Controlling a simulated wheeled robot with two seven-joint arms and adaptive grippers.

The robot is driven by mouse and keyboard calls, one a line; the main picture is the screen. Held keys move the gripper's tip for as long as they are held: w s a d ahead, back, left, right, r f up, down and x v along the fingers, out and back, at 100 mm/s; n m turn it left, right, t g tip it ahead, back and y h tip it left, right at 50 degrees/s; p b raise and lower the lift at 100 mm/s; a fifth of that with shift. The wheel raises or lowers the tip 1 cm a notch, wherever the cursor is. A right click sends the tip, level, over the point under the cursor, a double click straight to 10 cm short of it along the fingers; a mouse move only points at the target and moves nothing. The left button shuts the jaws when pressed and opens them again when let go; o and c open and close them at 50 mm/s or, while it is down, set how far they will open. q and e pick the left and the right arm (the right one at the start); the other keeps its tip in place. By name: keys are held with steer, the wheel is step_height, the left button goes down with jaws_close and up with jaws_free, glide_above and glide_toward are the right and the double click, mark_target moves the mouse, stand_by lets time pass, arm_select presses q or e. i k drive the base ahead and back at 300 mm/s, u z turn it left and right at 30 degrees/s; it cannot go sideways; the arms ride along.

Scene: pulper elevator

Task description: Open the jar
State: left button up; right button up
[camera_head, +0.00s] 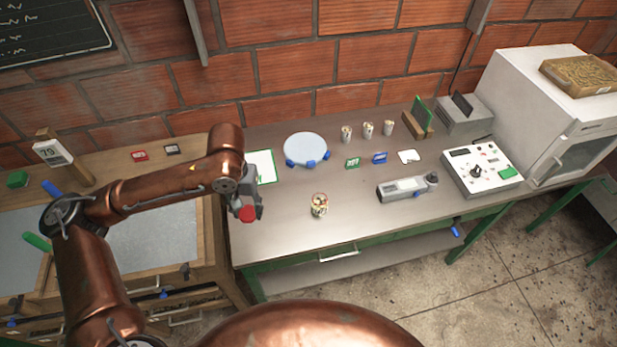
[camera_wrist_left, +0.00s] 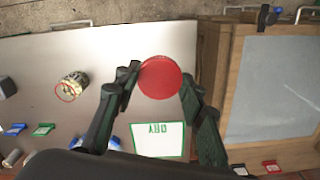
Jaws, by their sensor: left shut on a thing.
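My left gripper (camera_head: 246,207) is shut on a round red lid (camera_head: 248,214) and holds it over the left end of the metal table. In the left wrist view the red lid (camera_wrist_left: 160,78) sits between the two dark fingers. The jar (camera_head: 319,205) stands upright on the table to the right of the gripper, apart from it. Its top is open and pale pieces show inside. The jar also shows in the left wrist view (camera_wrist_left: 72,86), with a red ring at its mouth. My right gripper is not in view.
A white sheet with a green border (camera_head: 264,167) lies behind the gripper. A round pale plate (camera_head: 305,148), several cups (camera_head: 368,129), a grey handheld device (camera_head: 407,188) and a control box (camera_head: 482,166) stand on the table. The table around the jar is clear.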

mark_target(319, 202)
steer(key=u, duration=0.05)
steer(key=k, duration=0.5)
steer(key=z, duration=1.05)
steer(key=i, duration=1.1)
steer(key=u, duration=0.55)
steer(key=i, duration=0.45)
steer(key=u, duration=0.55)
